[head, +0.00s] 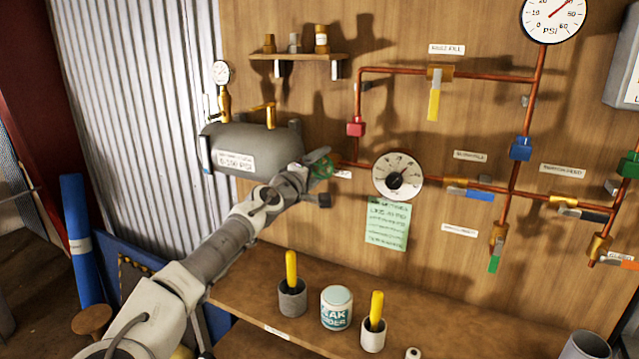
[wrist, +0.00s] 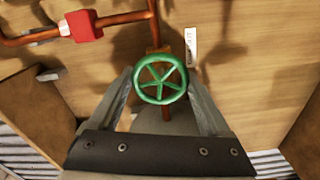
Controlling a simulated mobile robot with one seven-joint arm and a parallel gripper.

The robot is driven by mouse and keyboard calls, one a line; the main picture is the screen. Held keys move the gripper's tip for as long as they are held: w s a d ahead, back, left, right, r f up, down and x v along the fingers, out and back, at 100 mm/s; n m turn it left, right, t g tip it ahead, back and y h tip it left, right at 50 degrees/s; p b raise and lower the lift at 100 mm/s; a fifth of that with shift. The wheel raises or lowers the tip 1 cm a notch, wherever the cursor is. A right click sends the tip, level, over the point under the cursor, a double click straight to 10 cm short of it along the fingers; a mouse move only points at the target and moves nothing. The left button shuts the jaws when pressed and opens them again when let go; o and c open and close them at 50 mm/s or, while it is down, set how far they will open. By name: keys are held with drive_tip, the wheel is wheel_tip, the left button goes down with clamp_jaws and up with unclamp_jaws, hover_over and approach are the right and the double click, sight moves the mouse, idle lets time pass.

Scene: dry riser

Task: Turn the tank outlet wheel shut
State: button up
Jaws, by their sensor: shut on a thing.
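The tank outlet wheel is a green spoked handwheel (wrist: 160,79), face-on in the wrist view on a brass valve body on the copper pipe. In the head view the green wheel (head: 323,168) shows just right of the grey tank (head: 236,143), partly hidden by my gripper. My gripper (wrist: 160,84) has one finger on each side of the wheel and is shut on its rim. In the head view my gripper (head: 318,170) reaches the wheel from the lower left. How far the wheel is turned cannot be told.
A red fitting (head: 356,126) sits on the copper pipe above the wheel. A round dial gauge (head: 397,177) is on the board to the right. A shelf (head: 299,56) is above the tank.

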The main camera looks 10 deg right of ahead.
drive_tip(key=m+b, duration=0.5)
drive_tip(key=shift+d+f, duration=0.1)
drive_tip(key=shift+f, duration=0.05)
drive_tip(key=shift+r+m+b, duration=0.2)
drive_tip(key=shift+m+b, duration=0.95)
drive_tip(key=shift+m, duration=0.25)
drive_tip(key=shift+s, duration=0.1)
drive_tip(key=o, duration=1.2)
drive_tip(key=shift+r, duration=0.1)
drive_tip(key=v, duration=1.7)
drive_tip(key=shift+s, duration=0.15)
